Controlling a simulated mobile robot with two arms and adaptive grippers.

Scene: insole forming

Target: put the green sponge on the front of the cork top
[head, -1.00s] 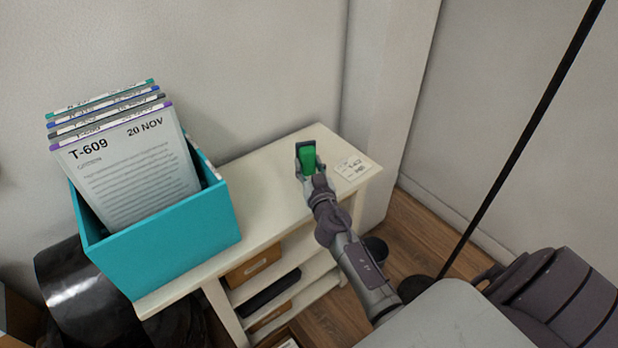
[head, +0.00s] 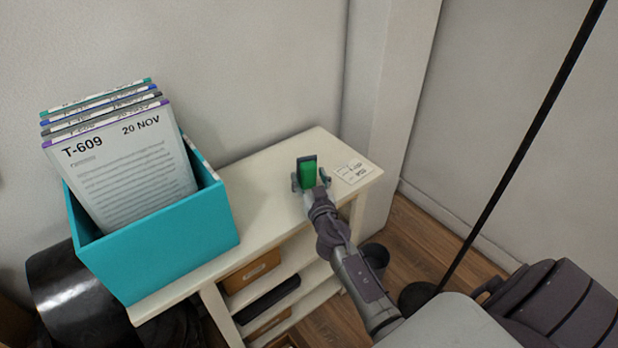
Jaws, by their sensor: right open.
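The green sponge (head: 308,174), with a dark edge along its back, is on the cream top of the shelf unit (head: 262,206), near its right end. My right gripper (head: 310,181) is open, with one finger on each side of the sponge and a gap showing. I cannot tell whether the sponge touches the gripper's palm. No surface that looks like cork shows; the only top in view is cream. My left gripper is not in view.
A teal bin (head: 165,245) with several upright cards (head: 125,165) fills the top's left end. A white label card (head: 353,171) lies right of the sponge. Lower shelves hold boxes (head: 252,270). A black pole (head: 520,150) stands at right.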

